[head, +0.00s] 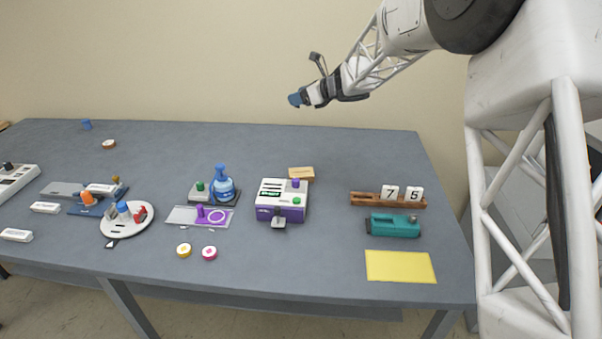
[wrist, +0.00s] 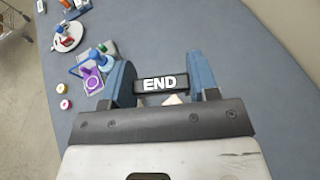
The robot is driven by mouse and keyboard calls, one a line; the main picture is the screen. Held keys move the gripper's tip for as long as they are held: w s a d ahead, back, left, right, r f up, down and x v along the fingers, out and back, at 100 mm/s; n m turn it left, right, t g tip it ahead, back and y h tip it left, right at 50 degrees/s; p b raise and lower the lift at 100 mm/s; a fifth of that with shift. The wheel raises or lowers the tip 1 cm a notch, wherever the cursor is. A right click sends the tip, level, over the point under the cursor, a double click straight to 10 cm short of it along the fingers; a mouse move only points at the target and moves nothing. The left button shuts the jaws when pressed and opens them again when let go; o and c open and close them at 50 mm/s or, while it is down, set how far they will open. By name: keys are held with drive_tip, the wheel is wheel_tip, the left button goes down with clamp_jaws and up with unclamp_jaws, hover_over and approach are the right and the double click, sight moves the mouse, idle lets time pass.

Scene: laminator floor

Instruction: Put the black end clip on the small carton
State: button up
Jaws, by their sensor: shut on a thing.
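My gripper (head: 296,99) is raised high above the far edge of the table in the head view. In the wrist view its blue fingers are shut on the black end clip (wrist: 160,84), a dark bar with white "END" lettering. The clip does not show clearly in the head view. A small tan box (head: 301,173), which looks like the small carton, lies behind the purple and white machine, below my gripper. In the wrist view a pale shape peeks out beneath the clip; I cannot tell what it is.
The purple and white machine (head: 280,201) stands mid-table. To its right are a wooden rack (head: 372,199) with number tiles, a teal device (head: 394,226) and a yellow sheet (head: 400,266). A blue flask (head: 222,187) stands to its left. The far table strip is mostly clear.

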wheel_tip(320, 180, down, 16)
drive_tip(key=shift+r, duration=0.2)
hover_over(300, 171)
drive_tip(key=shift+s+f, duration=0.1)
drive_tip(key=shift+f, duration=3)
drive_tip(key=shift+f, duration=0.1)
drive_tip(key=shift+f, duration=1.8)
drive_tip(key=shift+f, duration=0.1)
drive_tip(key=o, duration=0.9)
